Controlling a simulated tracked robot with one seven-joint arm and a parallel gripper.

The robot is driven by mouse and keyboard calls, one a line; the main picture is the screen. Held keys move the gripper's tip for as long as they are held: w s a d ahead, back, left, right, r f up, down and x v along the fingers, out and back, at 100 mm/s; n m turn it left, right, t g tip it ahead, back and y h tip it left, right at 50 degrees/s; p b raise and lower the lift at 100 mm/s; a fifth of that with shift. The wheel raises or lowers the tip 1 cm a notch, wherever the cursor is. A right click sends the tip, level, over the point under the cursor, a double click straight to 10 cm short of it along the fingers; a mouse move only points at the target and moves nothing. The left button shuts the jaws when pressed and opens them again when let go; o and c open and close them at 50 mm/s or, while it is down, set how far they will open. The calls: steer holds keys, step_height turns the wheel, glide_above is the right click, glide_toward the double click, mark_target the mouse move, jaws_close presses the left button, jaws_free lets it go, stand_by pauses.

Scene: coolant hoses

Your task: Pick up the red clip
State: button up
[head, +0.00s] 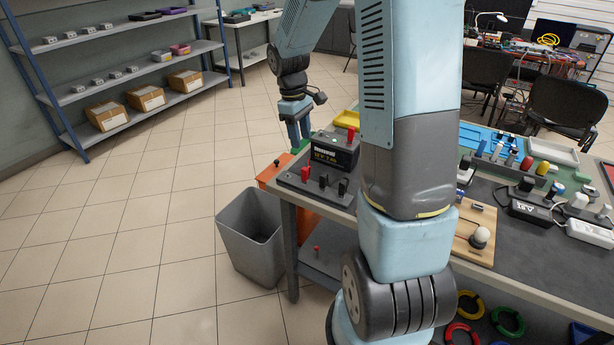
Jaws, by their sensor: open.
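A red upright piece that looks like the red clip (305,174) stands at the left of a dark grey board on the near left end of the table. Two black upright pieces (342,186) stand to its right on the same board. Behind them is a black battery (333,151) with another small red piece (350,135) on its top right. My gripper (299,142) hangs fingers down, open, and appears above and beyond the red clip, left of the battery. Nothing shows between its fingers. Which red piece is the clip is hard to tell at this size.
My arm hides the middle of the table (535,268). A grey bin (253,238) stands on the floor left of the table. A small red object (317,248) is on the lower shelf. Chargers, bulbs and trays crowd the right side. Floor at left is free.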

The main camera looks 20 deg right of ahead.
mark_target(304, 168)
steer(key=f, duration=0.5)
steer(key=s+f, duration=0.1)
steer(key=f, duration=0.2)
steer(key=shift+d, duration=0.35)
steer(key=shift+s+f, duration=0.2)
steer(key=shift+f, duration=1.15)
steer(key=shift+s+f, duration=0.2)
steer(key=shift+f, duration=1.1)
steer(key=shift+c, duration=0.3)
jaws_close()
